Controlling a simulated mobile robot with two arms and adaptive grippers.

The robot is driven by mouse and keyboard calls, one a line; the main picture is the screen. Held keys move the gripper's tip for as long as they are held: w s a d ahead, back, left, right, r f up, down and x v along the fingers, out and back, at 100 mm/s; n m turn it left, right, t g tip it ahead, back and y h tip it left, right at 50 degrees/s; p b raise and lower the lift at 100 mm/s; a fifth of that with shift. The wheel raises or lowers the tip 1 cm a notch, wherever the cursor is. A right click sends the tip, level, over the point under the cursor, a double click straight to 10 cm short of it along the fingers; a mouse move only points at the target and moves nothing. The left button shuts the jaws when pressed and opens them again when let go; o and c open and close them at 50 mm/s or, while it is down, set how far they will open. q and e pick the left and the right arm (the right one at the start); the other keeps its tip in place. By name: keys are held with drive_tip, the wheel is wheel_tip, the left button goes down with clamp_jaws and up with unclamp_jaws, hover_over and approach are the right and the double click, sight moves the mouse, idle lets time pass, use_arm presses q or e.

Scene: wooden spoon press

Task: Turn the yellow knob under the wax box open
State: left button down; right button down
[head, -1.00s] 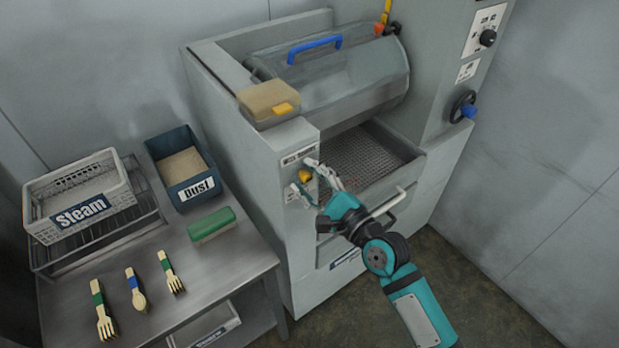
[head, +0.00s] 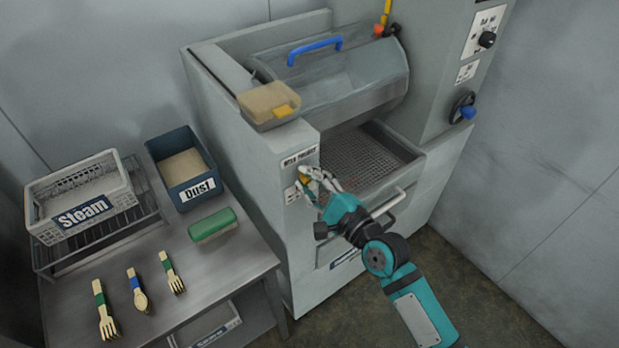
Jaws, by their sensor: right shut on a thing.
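The wax box (head: 266,103) is a tan box with a yellow tab, on the top front corner of the grey press. Below it, under a small label plate, is the yellow knob (head: 303,180) on the press's front face. My right gripper (head: 313,180) is at the knob, its fingers shut around it and hiding most of it. The knob's exact angle is hard to read. My left gripper is not in view.
The press drum has a blue handle (head: 314,49); a mesh tray (head: 362,158) lies below it, with a bar handle (head: 388,203) near my right forearm.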

drive_tip(key=n+p, duration=0.1)
drive_tip(key=n, duration=0.2)
drive_tip(key=shift+r+n, duration=0.1)
drive_tip(key=shift+n, duration=0.2)
drive_tip(key=n+p, duration=0.1)
drive_tip(key=n, duration=0.3)
drive_tip(key=shift+n+p, duration=0.3)
drive_tip(key=shift+p, duration=0.05)
drive_tip(key=n+p, duration=0.1)
drive_tip(key=n, duration=0.3)
drive_tip(key=shift+h, duration=0.3)
drive_tip(key=shift+n+p, duration=0.45)
drive_tip(key=shift+n, duration=1.05)
drive_tip(key=c, duration=1.1)
unclamp_jaws()
drive_tip(key=shift+s, duration=0.1)
